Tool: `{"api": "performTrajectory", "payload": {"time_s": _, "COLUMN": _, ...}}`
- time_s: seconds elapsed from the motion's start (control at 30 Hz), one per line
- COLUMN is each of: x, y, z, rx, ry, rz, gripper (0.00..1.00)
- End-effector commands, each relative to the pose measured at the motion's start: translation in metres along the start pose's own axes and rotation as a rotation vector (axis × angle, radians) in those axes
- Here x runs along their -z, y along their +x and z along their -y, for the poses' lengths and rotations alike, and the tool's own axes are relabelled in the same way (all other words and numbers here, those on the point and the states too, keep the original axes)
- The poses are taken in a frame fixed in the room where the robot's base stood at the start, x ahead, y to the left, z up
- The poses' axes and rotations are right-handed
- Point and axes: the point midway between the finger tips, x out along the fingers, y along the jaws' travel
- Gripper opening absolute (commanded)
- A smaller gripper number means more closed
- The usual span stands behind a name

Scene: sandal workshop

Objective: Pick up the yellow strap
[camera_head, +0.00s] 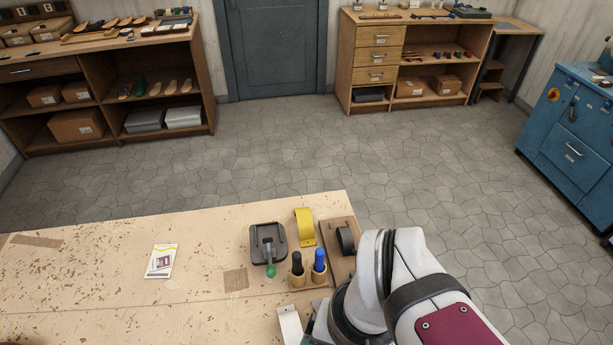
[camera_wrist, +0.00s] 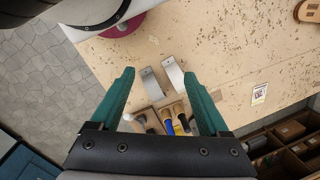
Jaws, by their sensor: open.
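The yellow strap (camera_head: 304,227) stands as a curved band on the workbench, beyond the marker holders and between the black clamp and the wooden board. I cannot make it out in the wrist view, where my gripper body covers the lower part. My gripper (camera_wrist: 160,75) is open, with two teal fingers spread apart and nothing held between them. It is above the near side of the bench, nearer to me than the yellow strap. In the head view my arm hides most of it.
A wooden board (camera_head: 336,232) carries a black ring (camera_head: 346,240) on the right. Black (camera_head: 297,263) and blue (camera_head: 319,260) markers stand upright in front. Pale straps (camera_wrist: 152,83) lie below my fingers. The bench's left is mostly clear.

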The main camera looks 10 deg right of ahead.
Motion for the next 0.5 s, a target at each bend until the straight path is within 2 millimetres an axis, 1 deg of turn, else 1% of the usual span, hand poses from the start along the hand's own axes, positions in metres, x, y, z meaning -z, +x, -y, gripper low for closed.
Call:
{"api": "performTrajectory", "payload": {"time_s": 0.03, "x": -0.0061, "y": 0.0009, "z": -0.0021, "rx": 0.002, "ry": 0.009, "rz": 0.006, "gripper": 0.79}}
{"api": "performTrajectory", "payload": {"time_s": 0.1, "x": -0.0088, "y": 0.0016, "z": -0.0030, "rx": 0.001, "ry": 0.013, "rz": 0.013, "gripper": 0.79}}
{"api": "performTrajectory", "payload": {"time_s": 0.2, "x": -0.0081, "y": 0.0014, "z": -0.0027, "rx": 0.001, "ry": 0.012, "rz": 0.012, "gripper": 0.79}}
{"api": "performTrajectory", "payload": {"time_s": 0.23, "x": -0.0080, "y": 0.0014, "z": -0.0026, "rx": 0.001, "ry": 0.012, "rz": 0.012, "gripper": 0.81}}
{"api": "performTrajectory", "payload": {"time_s": 0.27, "x": -0.0078, "y": 0.0013, "z": -0.0026, "rx": 0.001, "ry": 0.012, "rz": 0.011, "gripper": 0.85}}
{"api": "performTrajectory", "payload": {"time_s": 0.47, "x": -0.0072, "y": 0.0011, "z": -0.0023, "rx": 0.002, "ry": 0.011, "rz": 0.010, "gripper": 0.85}}
{"api": "performTrajectory", "payload": {"time_s": 0.5, "x": -0.0043, "y": 0.0004, "z": -0.0012, "rx": 0.001, "ry": 0.007, "rz": 0.006, "gripper": 0.85}}
